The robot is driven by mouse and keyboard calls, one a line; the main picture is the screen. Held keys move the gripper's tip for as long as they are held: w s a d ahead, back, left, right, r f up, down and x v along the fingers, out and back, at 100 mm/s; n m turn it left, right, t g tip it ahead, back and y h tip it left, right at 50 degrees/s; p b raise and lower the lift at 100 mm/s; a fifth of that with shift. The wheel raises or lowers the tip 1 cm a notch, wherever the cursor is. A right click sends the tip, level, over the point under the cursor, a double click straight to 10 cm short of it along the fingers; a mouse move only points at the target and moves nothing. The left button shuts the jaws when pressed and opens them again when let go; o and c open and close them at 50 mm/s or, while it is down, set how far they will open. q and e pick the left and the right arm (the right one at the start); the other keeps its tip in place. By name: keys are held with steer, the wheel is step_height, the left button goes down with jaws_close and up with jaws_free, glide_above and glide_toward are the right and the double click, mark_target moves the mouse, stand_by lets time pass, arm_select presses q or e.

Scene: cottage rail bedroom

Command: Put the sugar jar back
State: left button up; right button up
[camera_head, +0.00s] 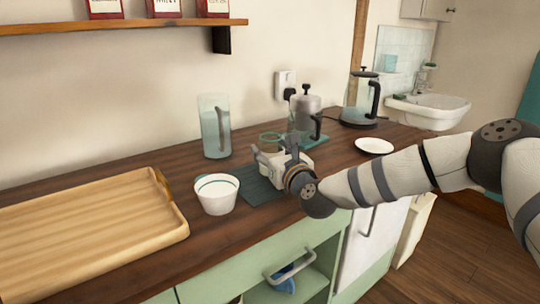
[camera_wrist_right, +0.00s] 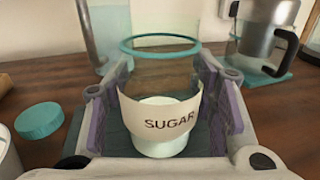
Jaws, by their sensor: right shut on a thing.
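The sugar jar (camera_wrist_right: 160,120) is clear glass with a teal rim and a white label reading SUGAR, with white contents low inside. It has no lid on, and its rim also shows in the head view (camera_head: 271,137). My right gripper (camera_head: 280,160) is shut around the jar, with a finger on each side of it in the wrist view (camera_wrist_right: 165,115). The jar looks upright, over or on a dark mat (camera_head: 257,191); I cannot tell whether it touches. A round teal lid (camera_wrist_right: 39,120) lies on the counter to the left. My left gripper is not in view.
A white bowl (camera_head: 217,198) and a wooden tray (camera_head: 90,235) stand left. A glass pitcher (camera_head: 213,130), a metal press (camera_head: 306,108) and a kettle (camera_head: 361,100) stand behind. A white plate (camera_head: 374,146) is right. A wall shelf (camera_head: 120,25) holds red-labelled containers.

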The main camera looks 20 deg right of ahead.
steer(key=shift+f, duration=0.6)
steer(key=shift+r, duration=0.15)
steer(key=shift+f, duration=0.35)
steer(key=o, duration=1.5)
steer(key=shift+r, duration=0.1)
steer(key=shift+c, duration=0.2)
